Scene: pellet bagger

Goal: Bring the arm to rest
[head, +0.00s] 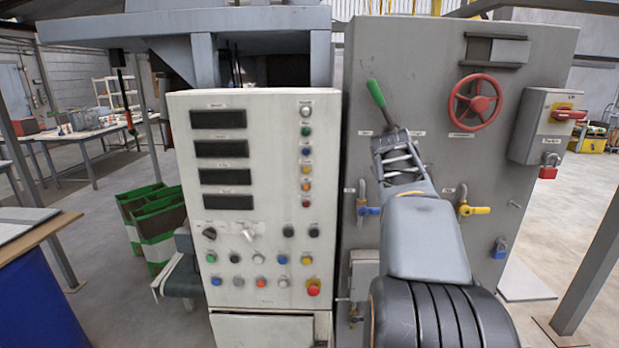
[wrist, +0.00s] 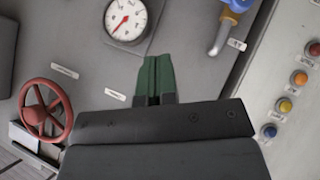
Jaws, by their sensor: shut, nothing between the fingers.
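My arm reaches up in front of the grey cabinet (head: 440,80) in the head view. My gripper (head: 390,135) is near the cabinet face, just below a green handle (head: 376,93) that leans up and to the left.
A red handwheel (head: 475,102), a blue valve (head: 368,211) and a yellow valve (head: 475,210) stick out from the cabinet. The wrist view shows a gauge (wrist: 130,18). A button panel (head: 255,200) stands left. Floor at right (head: 548,235) is mostly clear.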

